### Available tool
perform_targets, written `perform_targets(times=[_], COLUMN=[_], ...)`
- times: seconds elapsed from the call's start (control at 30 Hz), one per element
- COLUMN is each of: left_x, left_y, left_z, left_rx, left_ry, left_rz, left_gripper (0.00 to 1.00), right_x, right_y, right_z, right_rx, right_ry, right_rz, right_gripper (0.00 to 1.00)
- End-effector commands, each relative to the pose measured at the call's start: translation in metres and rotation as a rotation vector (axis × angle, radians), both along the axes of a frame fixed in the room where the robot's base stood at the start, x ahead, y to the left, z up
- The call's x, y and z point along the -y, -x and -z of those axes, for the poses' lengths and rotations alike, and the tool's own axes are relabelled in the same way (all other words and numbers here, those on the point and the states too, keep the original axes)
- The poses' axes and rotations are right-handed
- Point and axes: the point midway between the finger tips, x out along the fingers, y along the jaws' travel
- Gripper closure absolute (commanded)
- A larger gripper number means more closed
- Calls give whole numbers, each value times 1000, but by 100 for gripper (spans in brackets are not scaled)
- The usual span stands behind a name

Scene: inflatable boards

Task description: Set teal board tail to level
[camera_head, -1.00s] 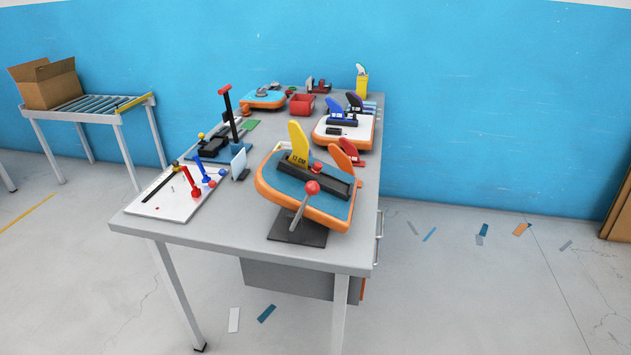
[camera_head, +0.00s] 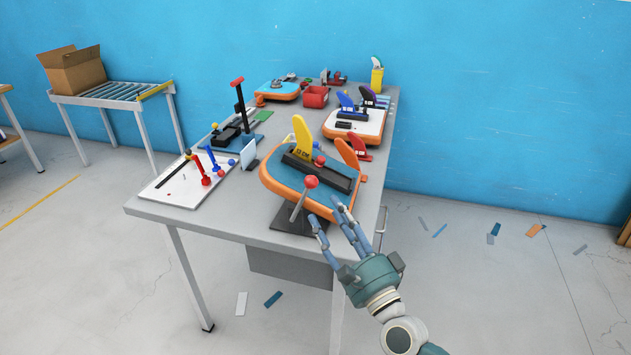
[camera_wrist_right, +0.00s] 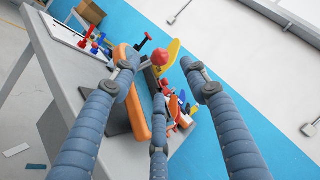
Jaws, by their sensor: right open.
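The teal board (camera_head: 285,181) with an orange rim sits tilted on a dark stand (camera_head: 298,222) at the table's near right end. A black box with a yellow fin (camera_head: 302,139) and an orange fin (camera_head: 347,153) is on it. A lever with a red ball knob (camera_head: 311,182) rises at its near side. My right gripper (camera_head: 331,219) is open and empty, just right of and nearer than the lever, apart from it. In the right wrist view the red knob (camera_wrist_right: 159,57) shows ahead between the spread fingers. My left gripper is not in view.
A white panel (camera_head: 178,192) with red and blue levers lies at the table's left. A white board (camera_head: 368,134), a red bin (camera_head: 315,97) and another teal board (camera_head: 277,90) stand farther back.

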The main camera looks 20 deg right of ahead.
Motion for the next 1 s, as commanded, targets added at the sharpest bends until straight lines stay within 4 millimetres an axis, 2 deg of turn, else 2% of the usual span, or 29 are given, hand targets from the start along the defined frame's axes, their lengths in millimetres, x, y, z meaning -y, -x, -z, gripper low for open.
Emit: perform_targets(times=[0.17,0.4,0.6,0.8,1.0], left_x=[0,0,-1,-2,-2], left_y=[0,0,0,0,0], left_z=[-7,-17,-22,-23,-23], left_rx=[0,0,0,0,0], left_ry=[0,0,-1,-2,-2], left_rz=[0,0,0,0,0], left_gripper=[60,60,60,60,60], right_x=[1,-6,-10,-13,-13], right_y=[-19,-63,-91,-103,-103], right_z=[-7,-19,-25,-27,-27], right_rx=[5,2,2,0,0], right_ry=[-16,-12,-10,-9,-9], right_rz=[8,8,8,8,8], right_gripper=[55,55,55,55,55])
